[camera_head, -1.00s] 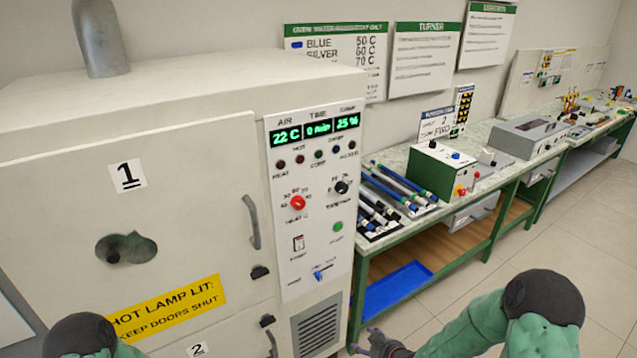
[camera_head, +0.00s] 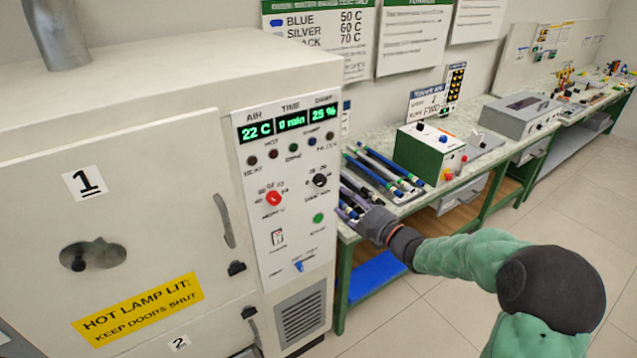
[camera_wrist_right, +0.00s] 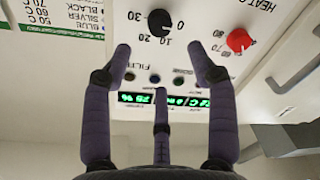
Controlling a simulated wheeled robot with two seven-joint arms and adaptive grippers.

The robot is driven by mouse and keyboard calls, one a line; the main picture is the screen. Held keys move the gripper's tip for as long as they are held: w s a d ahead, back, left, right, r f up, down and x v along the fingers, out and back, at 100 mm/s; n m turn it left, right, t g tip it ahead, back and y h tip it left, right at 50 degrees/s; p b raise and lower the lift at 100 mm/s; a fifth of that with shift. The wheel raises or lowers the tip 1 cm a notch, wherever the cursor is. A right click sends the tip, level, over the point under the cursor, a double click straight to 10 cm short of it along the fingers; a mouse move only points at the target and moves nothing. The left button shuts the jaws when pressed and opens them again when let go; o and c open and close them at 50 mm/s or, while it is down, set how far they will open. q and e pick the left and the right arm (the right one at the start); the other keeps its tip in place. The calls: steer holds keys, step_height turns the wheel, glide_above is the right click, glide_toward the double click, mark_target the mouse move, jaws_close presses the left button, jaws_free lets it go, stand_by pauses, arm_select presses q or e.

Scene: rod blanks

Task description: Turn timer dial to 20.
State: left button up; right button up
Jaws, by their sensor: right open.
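The oven's control panel (camera_head: 293,235) faces me. The black timer dial (camera_head: 320,180) sits right of the red heat dial (camera_head: 273,198). The time display (camera_head: 291,122) reads 0 min. My right gripper (camera_head: 368,222) is just right of the panel, below and right of the timer dial, apart from it. The right wrist view is upside down. It shows the timer dial (camera_wrist_right: 159,22) with marks 0, 10, 20 and 30, beyond the spread fingers of my open, empty right gripper (camera_wrist_right: 160,50). The dial's exact pointer setting is too small to read. My left gripper is out of view.
A green-legged bench (camera_head: 480,150) with several coloured rods and a green box (camera_head: 425,155) stands right of the oven. A blue tray (camera_head: 375,277) lies beneath. The oven door handle (camera_head: 224,220) projects left of the panel. The floor at right is clear.

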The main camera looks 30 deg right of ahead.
mark_target(323, 182)
steer(key=w, duration=0.3)
steer(key=w+a+b, duration=0.1)
steer(key=w, duration=0.6)
steer(key=shift+a+f, duration=0.1)
steer(key=shift+a, duration=0.2)
steer(key=shift+s, duration=0.1)
steer(key=c, duration=1.1)
